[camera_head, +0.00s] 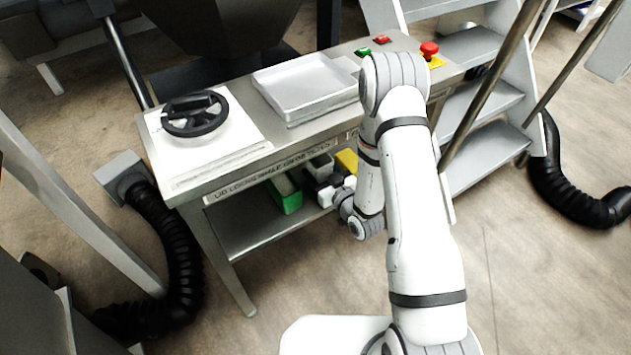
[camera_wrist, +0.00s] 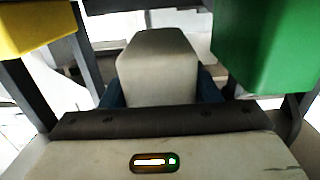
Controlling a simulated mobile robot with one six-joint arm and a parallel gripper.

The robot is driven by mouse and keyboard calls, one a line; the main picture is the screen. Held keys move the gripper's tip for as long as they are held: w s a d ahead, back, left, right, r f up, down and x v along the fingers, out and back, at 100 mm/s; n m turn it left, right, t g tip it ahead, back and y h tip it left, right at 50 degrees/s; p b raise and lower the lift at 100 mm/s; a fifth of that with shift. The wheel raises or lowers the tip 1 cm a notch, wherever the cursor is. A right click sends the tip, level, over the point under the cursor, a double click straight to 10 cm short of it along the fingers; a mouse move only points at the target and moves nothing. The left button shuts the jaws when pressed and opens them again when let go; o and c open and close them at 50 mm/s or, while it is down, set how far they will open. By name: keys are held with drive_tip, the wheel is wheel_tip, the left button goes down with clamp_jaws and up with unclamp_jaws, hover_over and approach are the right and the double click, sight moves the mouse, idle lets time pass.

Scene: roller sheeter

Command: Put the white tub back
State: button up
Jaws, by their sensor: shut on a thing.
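The white tub (camera_wrist: 157,68) sits between the blue-padded fingers of my gripper (camera_wrist: 160,92) in the wrist view. The gripper is shut on it. A yellow tub (camera_wrist: 35,28) is at the left of that view and a green tub (camera_wrist: 268,45) at the right, with the white tub between them. In the head view my gripper (camera_head: 326,178) reaches in under the bench top. The green tub (camera_head: 287,197) is on the lower shelf to its left and the yellow tub (camera_head: 347,160) is behind it. I cannot clearly tell the white tub from the gripper there.
The bench (camera_head: 305,133) overhangs the lower shelf (camera_head: 245,226), whose left part is bare. On top are a black handwheel (camera_head: 193,115), a shallow metal tray (camera_head: 305,85) and a red stop button (camera_head: 429,49). Steps (camera_head: 490,100) stand to the right.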

drive_tip(key=shift+s+a+f+b, duration=0.1)
drive_tip(key=shift+f+b, duration=0.4)
drive_tip(key=shift+f, duration=1.8)
drive_tip(key=shift+f, duration=0.2)
drive_tip(key=o, duration=1.2)
drive_tip(key=shift+s, duration=0.1)
drive_tip(key=shift+r, duration=0.1)
